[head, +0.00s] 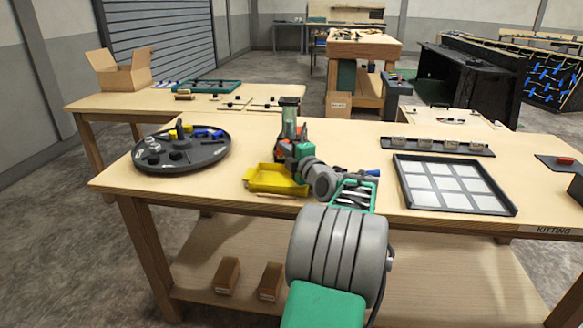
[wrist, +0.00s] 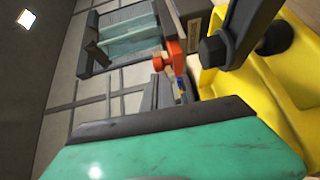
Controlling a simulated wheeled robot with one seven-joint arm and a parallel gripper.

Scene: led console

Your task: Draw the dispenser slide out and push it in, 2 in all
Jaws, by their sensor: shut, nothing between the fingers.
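The dispenser (head: 289,122) stands on the near table, with a clear upright hopper, a dark top and orange-red parts at its base. In the wrist view the clear hopper (wrist: 130,38) lies sideways at upper left, with an orange-red knob-like part (wrist: 174,57) beside it. How far the slide is out cannot be told. My gripper (head: 284,150) is at the front of the dispenser, shut and empty. Its green and dark body hides the dispenser's lower front. Contact with the slide cannot be made out. A yellow tray (head: 268,182) lies below my gripper; it also shows in the wrist view (wrist: 285,105).
A round dark turntable (head: 205,157) with small parts stands left. A green bin (head: 352,196) is close to my arm. A framed grid tray (head: 508,207) and a dark rack (head: 487,152) stand right. Bare tabletop lies between the turntable and the dispenser.

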